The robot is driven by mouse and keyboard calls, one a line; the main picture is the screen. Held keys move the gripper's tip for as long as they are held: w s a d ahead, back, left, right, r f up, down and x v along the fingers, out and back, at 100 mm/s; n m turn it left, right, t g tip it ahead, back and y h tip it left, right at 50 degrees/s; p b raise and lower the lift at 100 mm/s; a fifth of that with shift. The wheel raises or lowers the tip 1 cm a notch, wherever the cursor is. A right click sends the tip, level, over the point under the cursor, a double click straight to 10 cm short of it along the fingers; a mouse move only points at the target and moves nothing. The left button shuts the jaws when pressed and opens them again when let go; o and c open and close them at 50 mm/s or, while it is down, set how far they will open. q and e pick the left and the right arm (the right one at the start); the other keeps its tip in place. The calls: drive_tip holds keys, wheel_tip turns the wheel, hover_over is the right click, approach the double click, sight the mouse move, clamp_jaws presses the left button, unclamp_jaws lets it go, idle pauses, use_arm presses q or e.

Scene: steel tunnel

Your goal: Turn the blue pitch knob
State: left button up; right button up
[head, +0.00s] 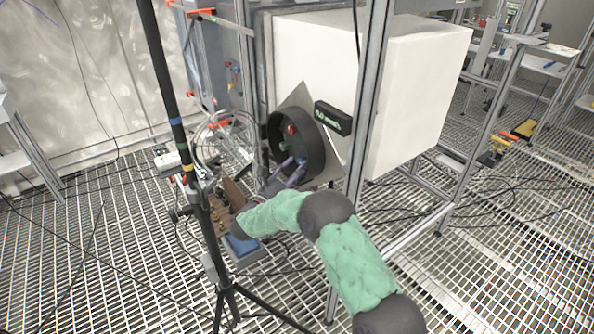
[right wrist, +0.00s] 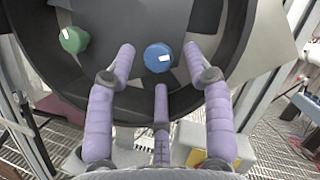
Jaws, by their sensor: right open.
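The blue pitch knob (right wrist: 158,58) is round with a white mark. It sits inside a black round housing (right wrist: 205,25) in the right wrist view. My right gripper (right wrist: 159,70) has purple fingers and is open. Two fingertips stand on either side of the blue knob and the third is below it. I cannot tell whether any finger touches it. In the head view my right gripper (head: 289,168) reaches into the lower part of the housing and partly hides the knobs. My left gripper is not in view.
A green knob (right wrist: 74,40) is left of the blue one. A red knob (head: 291,129) shows higher in the housing. The housing is on a large white box (head: 410,85) in a metal frame. A black tripod pole (head: 172,110) stands left of my arm, over grated floor.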

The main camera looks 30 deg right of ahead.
drive_tip(key=shift+w+d+r, duration=0.1)
drive_tip(key=shift+d+r, duration=0.05)
drive_tip(key=shift+d, duration=0.2)
drive_tip(key=shift+c, duration=0.3)
clamp_jaws()
